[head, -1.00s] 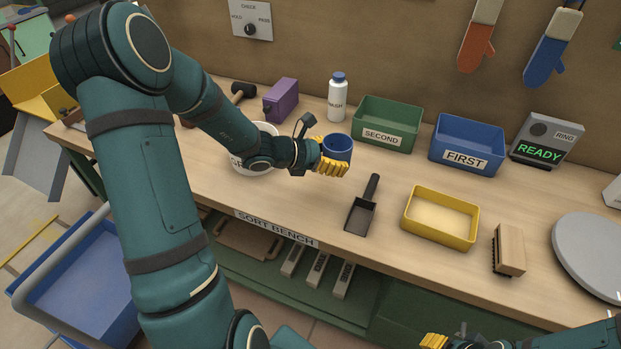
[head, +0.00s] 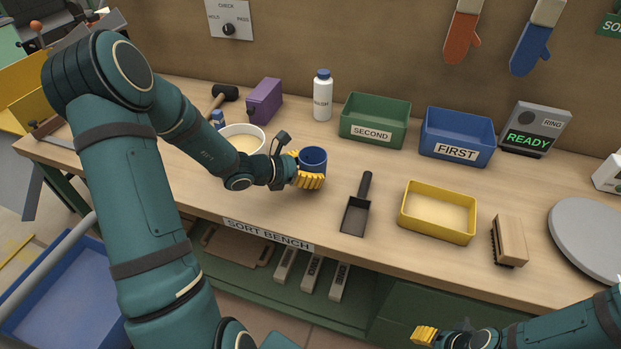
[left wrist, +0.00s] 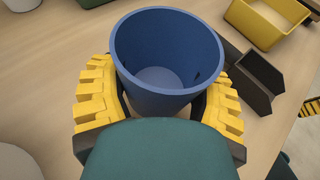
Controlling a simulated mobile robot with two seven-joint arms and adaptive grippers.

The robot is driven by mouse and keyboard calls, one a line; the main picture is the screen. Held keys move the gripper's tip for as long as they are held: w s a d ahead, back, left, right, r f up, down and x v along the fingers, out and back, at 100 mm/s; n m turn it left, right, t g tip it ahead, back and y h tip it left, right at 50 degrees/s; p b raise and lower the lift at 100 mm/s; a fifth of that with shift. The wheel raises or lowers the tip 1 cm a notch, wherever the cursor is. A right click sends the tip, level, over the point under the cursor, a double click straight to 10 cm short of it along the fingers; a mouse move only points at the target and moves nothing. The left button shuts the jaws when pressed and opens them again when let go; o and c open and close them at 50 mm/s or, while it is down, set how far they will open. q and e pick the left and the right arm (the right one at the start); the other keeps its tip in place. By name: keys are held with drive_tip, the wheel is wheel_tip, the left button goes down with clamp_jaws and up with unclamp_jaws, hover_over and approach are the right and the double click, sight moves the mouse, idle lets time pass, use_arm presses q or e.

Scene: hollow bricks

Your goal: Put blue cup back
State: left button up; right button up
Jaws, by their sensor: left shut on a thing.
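The blue cup (head: 313,159) is upright over the sort bench, between the white bowl and the black scoop. My left gripper (head: 309,178) is shut on it, with yellow fingers on both sides. In the left wrist view the cup (left wrist: 168,55) is empty, and the left gripper's fingers (left wrist: 160,100) wrap around its sides. Whether its base touches the bench top cannot be told. My right gripper (head: 425,335) is low at the front, away from the bench things; its finger opening is not clear.
The white bowl (head: 257,133) stands left of the cup, the black scoop (head: 356,214) to its right. A yellow tray (head: 436,230), a brush (head: 509,240), a green bin (head: 375,138) and a blue bin (head: 457,153) stand farther right. Bare bench lies in front of the cup.

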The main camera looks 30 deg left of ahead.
use_arm(q)
drive_tip(key=shift+f+b, duration=0.3)
drive_tip(key=shift+f, duration=1.2)
drive_tip(key=shift+f, duration=0.2)
drive_tip(key=o, duration=1.3)
drive_tip(key=shift+o, duration=0.2)
drive_tip(key=shift+r, duration=0.1)
